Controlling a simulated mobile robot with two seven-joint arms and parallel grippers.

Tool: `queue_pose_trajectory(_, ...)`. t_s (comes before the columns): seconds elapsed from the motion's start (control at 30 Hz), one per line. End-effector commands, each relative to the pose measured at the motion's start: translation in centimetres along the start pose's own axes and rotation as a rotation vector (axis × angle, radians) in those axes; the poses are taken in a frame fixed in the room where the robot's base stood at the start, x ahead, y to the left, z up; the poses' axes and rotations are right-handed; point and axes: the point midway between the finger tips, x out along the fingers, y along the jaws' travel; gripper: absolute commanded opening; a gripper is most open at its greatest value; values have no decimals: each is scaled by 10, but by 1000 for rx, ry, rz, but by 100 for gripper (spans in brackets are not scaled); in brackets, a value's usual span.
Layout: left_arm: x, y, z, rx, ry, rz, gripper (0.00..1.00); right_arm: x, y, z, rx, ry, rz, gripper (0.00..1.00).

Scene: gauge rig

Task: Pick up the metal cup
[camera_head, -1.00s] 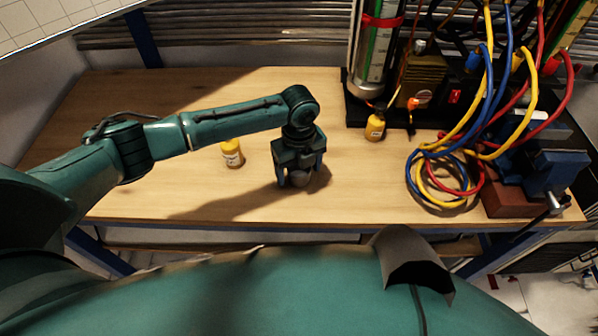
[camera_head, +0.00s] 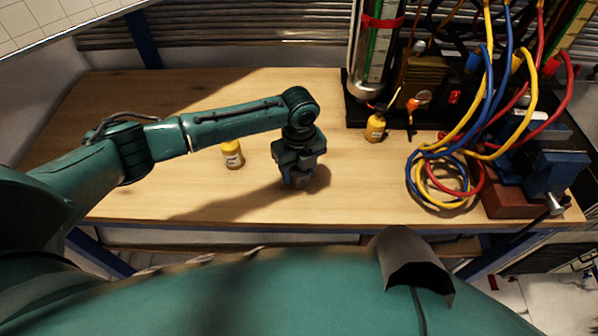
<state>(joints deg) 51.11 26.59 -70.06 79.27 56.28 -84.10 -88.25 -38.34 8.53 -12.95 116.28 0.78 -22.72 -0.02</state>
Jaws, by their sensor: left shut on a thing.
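The metal cup (camera_head: 299,181) is a small grey thing low between the fingers of my left gripper (camera_head: 298,177), near the front middle of the wooden table. The fingers and the gripper body hide most of the cup. The left gripper points down and is shut on the cup. I cannot tell whether the cup still touches the table. My right gripper is not in view.
A yellow bottle (camera_head: 375,128) stands by the black gauge rig at the back. Coiled cables (camera_head: 445,185) and a blue vise (camera_head: 550,172) fill the right. The wooden table (camera_head: 215,200) is clear at front left.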

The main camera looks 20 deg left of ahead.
Motion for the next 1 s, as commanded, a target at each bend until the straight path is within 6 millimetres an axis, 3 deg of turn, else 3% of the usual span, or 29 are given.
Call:
queue_pose_trajectory(0.17, -13, -1, 0, 0, 0, -3, 27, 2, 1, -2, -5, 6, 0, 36)
queue_pose_trajectory(0.6, -91, -1, 1, 0, -1, -3, 27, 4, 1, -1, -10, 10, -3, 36)
queue_pose_trajectory(0.83, -102, 1, 0, -24, 1, -1, 27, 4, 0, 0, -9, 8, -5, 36)
queue_pose_trajectory(1.0, -107, 8, -1, -210, 3, -4, 27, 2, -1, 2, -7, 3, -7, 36)
